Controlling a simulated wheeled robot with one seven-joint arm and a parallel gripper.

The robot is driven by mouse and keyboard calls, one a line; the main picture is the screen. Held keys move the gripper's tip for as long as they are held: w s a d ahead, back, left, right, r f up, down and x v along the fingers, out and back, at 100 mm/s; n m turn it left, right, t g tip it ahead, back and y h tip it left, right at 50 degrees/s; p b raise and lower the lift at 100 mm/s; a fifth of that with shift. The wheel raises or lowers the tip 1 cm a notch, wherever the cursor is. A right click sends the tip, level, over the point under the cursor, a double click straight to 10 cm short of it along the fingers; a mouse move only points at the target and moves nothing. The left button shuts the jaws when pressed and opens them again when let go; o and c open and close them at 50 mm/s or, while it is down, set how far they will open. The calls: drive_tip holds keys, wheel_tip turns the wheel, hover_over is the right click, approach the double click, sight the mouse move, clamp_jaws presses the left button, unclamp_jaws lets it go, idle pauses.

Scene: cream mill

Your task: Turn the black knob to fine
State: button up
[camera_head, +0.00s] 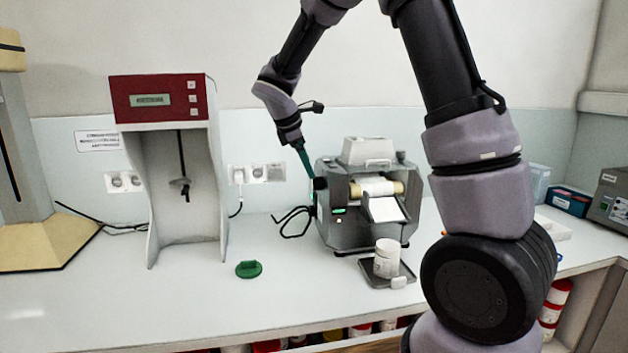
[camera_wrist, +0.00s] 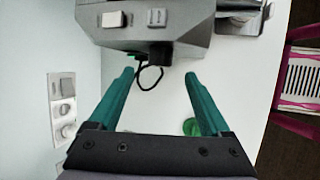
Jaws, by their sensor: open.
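The cream mill (camera_head: 340,230) is a grey machine with rollers, standing on the white counter. Its black knob (camera_head: 320,184) sticks out of its left side. The knob also shows in the wrist view (camera_wrist: 159,54), at the edge of the grey housing (camera_wrist: 180,30). My gripper (camera_wrist: 160,74) has green fingers spread wide with nothing between them. The knob appears just ahead of the fingertips, roughly centred on the gap. In the head view my gripper (camera_head: 304,160) reaches down to the mill's left side, close to the knob. The knob's pointer and markings are not readable.
A white jar (camera_head: 387,258) stands on a dark tray (camera_head: 372,276) before the mill. A green lid (camera_head: 249,269) lies on the counter. A red-topped mixer (camera_head: 160,100) stands left. A black cable (camera_head: 290,222) loops beside the mill. Wall sockets (camera_head: 258,174) are behind.

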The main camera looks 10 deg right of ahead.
sight(317, 184)
drive_tip(key=x, duration=0.6)
drive_tip(key=shift+d+f, duration=0.15)
drive_tip(key=shift+f, duration=0.2)
clamp_jaws()
